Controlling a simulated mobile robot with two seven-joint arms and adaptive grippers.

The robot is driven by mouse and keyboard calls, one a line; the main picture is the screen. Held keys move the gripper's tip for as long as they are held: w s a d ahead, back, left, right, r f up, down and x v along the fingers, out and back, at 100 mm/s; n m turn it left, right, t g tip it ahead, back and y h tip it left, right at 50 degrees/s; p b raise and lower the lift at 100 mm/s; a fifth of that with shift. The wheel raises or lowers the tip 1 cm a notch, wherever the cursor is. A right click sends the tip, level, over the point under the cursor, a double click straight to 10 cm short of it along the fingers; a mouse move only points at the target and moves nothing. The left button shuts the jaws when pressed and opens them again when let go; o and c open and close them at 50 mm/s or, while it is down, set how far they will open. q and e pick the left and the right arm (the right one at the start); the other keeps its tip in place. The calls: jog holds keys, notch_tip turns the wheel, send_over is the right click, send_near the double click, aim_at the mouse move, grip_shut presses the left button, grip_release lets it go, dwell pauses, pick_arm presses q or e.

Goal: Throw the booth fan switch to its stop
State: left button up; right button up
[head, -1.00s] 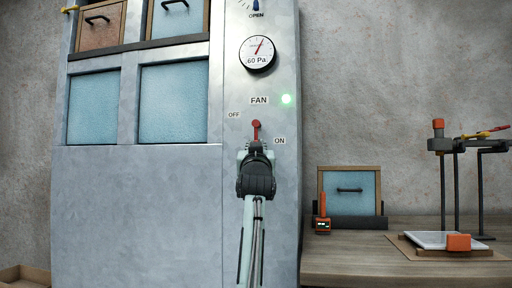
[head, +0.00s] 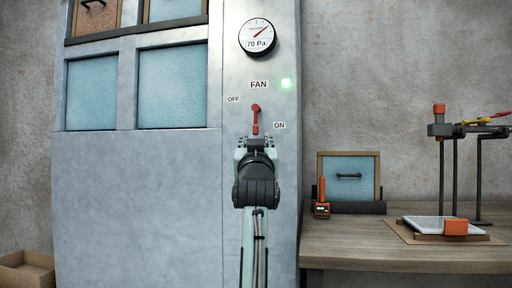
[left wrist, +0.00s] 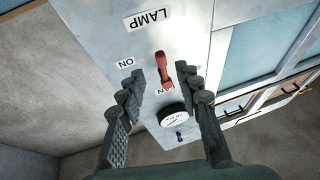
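The fan switch is a red lever (head: 255,118) on the grey booth panel, under the FAN label (head: 258,85). It stands about upright between the OFF label (head: 233,99) and the ON label (head: 279,125). A green light (head: 286,83) glows above right. My left gripper (head: 256,143) is just below the lever in the head view. In the left wrist view my left gripper (left wrist: 162,84) is open and the red lever (left wrist: 164,70) shows between its spread fingertips. I cannot tell whether they touch it. My right gripper is out of view.
A round gauge (head: 257,37) reading 70 Pa is above the switch. A LAMP label (left wrist: 148,18) shows upside down in the left wrist view. Bare wall lies between.

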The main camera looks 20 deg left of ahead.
pick_arm(q)
jog(key=v, duration=0.4)
dwell(0.7)
